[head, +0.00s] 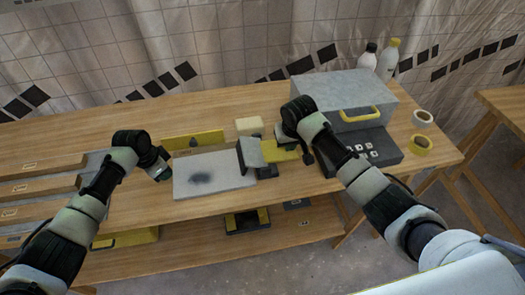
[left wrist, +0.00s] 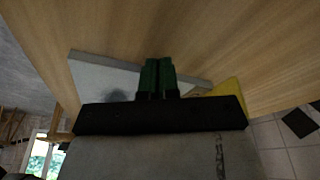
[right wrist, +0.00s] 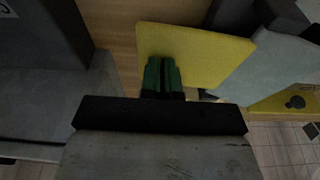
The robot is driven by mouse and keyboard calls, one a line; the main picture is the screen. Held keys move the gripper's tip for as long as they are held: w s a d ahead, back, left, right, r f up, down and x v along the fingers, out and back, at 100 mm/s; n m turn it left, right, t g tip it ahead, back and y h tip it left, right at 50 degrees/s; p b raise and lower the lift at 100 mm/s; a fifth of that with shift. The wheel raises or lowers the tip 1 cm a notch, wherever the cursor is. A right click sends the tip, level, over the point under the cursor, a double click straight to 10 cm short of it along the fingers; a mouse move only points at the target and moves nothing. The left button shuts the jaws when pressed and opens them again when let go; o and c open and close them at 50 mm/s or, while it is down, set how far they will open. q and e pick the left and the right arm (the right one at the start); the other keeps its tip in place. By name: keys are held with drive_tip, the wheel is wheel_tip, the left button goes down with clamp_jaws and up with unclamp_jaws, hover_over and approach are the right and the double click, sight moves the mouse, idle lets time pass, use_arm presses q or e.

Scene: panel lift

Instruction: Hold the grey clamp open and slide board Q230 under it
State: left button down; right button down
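A light grey board (head: 208,180) with a dark smudge lies flat on the bench; I cannot read a label on it. The grey clamp (head: 249,152) stands at its right end, its grey plate tilted, with a yellow lever plate (head: 284,153) on its right. My left gripper (head: 160,174) is at the board's left end, its fingers close together; the board also shows in the left wrist view (left wrist: 95,72). My right gripper (head: 308,158) is at the yellow plate, which shows in the right wrist view (right wrist: 200,50). Its fingers are together over it; contact is unclear.
A yellow rail (head: 180,143) and a cream block (head: 249,126) stand behind the board. A grey case (head: 340,95), a dark tray (head: 375,155) and tape rolls (head: 421,144) are at the right. Stacked boards (head: 38,188) lie at the left. The front edge is close.

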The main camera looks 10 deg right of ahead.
use_arm(q)
drive_tip(key=shift+s+a+f, duration=0.1)
drive_tip(key=shift+a+f, duration=0.05)
drive_tip(key=shift+a, duration=1.3)
use_arm(e)
drive_tip(key=shift+s+f, duration=0.1)
drive_tip(key=shift+f, duration=0.15)
drive_tip(key=shift+r, duration=0.1)
use_arm(q)
drive_tip(key=w+d+v, duration=0.1)
drive_tip(key=v, duration=0.7)
drive_tip(key=shift+d+r, duration=0.25)
drive_tip(key=shift+d, duration=0.2)
drive_tip(key=shift+w, duration=0.1)
use_arm(e)
drive_tip(key=shift+w+r, duration=0.15)
drive_tip(key=shift+r, duration=0.55)
drive_tip(key=shift+w+r, duration=0.1)
drive_tip(key=shift+r, duration=0.6)
wheel_tip(320, 180, up, 6)
drive_tip(key=shift+r, duration=0.2)
use_arm(q)
drive_tip(key=shift+f, duration=0.1)
use_arm(e)
drive_tip(key=shift+s, duration=0.1)
